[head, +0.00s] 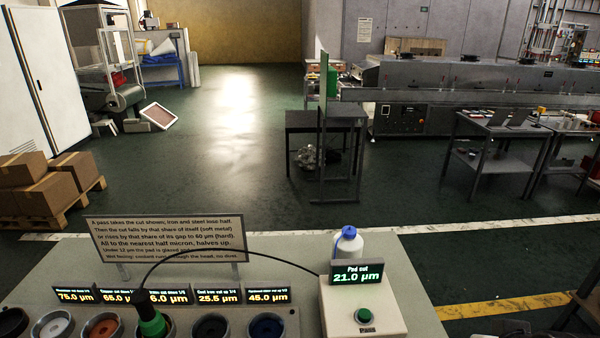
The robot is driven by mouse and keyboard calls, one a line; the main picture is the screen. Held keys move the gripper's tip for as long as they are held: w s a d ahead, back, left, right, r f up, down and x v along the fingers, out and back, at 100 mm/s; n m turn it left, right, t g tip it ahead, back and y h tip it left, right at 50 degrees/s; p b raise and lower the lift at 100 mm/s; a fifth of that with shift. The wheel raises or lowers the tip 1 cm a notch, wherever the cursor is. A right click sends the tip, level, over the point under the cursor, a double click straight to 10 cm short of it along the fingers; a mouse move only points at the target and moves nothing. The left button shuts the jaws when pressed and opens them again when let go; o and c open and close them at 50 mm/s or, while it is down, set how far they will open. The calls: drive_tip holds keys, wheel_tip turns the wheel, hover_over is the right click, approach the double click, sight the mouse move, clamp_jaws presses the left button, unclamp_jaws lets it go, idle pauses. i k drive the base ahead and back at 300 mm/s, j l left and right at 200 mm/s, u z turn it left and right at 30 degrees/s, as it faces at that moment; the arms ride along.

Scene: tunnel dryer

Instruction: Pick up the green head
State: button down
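The green head (152,324) is upright in the row of round holders at the front left of the bench, low in the head view. It has a dark, narrow top, and a black cable arches from it to the light box on the right. Its lower end is cut off by the picture's bottom edge. My gripper is not in view.
Black, grey, orange and blue round pieces or holders (267,328) flank it. Behind are several displays (217,296) and a text sign (168,240). Right stands the box (338,312) with a green button and a "Pad cut 21.0 µm" display (357,272), and a blue-capped white bottle (348,243).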

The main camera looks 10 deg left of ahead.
sight(151, 321)
drive_tip(key=i+u, duration=0.1)
drive_tip(key=u, duration=0.7)
drive_tip(key=i+u, duration=0.15)
drive_tip(key=u, duration=0.25)
drive_tip(key=l+u, duration=0.1)
drive_tip(key=u, duration=0.3)
drive_tip(key=i+l+u, duration=0.1)
drive_tip(key=u, duration=0.3)
